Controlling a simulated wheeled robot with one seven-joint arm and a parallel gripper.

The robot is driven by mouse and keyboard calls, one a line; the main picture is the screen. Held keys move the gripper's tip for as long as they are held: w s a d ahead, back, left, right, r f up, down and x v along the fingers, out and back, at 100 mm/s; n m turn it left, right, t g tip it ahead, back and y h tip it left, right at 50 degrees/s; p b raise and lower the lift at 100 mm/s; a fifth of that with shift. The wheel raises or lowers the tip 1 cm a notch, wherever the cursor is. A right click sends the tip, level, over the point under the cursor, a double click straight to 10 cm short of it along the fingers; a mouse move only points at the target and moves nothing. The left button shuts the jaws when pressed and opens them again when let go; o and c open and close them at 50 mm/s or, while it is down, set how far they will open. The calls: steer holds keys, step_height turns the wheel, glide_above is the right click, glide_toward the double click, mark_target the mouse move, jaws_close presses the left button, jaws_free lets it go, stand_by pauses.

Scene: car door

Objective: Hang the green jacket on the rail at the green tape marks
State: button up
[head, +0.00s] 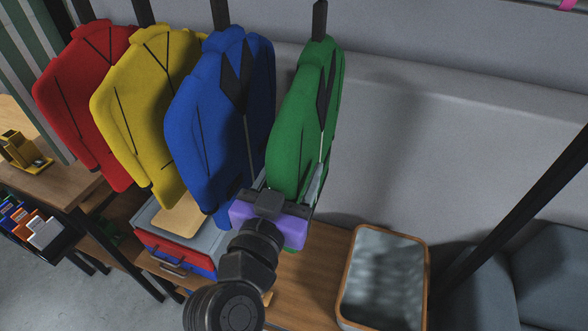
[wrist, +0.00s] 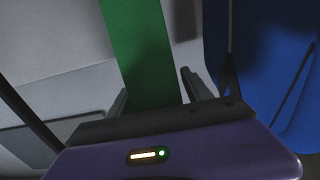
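The green jacket (head: 302,125) hangs upright from a black hanger strap at the right end of a row of jackets. My gripper (head: 286,186), with a purple body, is at the jacket's lower part. Its fingers are spread to either side of the jacket's near edge. In the wrist view the green jacket (wrist: 140,50) runs up between the fingertips of my gripper (wrist: 154,82). The left fingertip looks close to the cloth and a thin gap shows beside the right one. The rail and the tape marks are not in view.
The blue jacket (head: 213,115) hangs close on the left, then the yellow (head: 150,105) and red (head: 80,100) jackets. A toolbox (head: 165,248) stands below them. A wood-rimmed bin (head: 350,295) is at the lower right. A dark slanted post (head: 515,205) stands further right.

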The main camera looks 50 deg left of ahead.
steer(key=shift+s+f, duration=0.15)
steer(key=b+v, duration=0.1)
steer(key=v, duration=0.6)
steer(key=shift+s+d, duration=0.2)
steer(key=shift+d, duration=0.05)
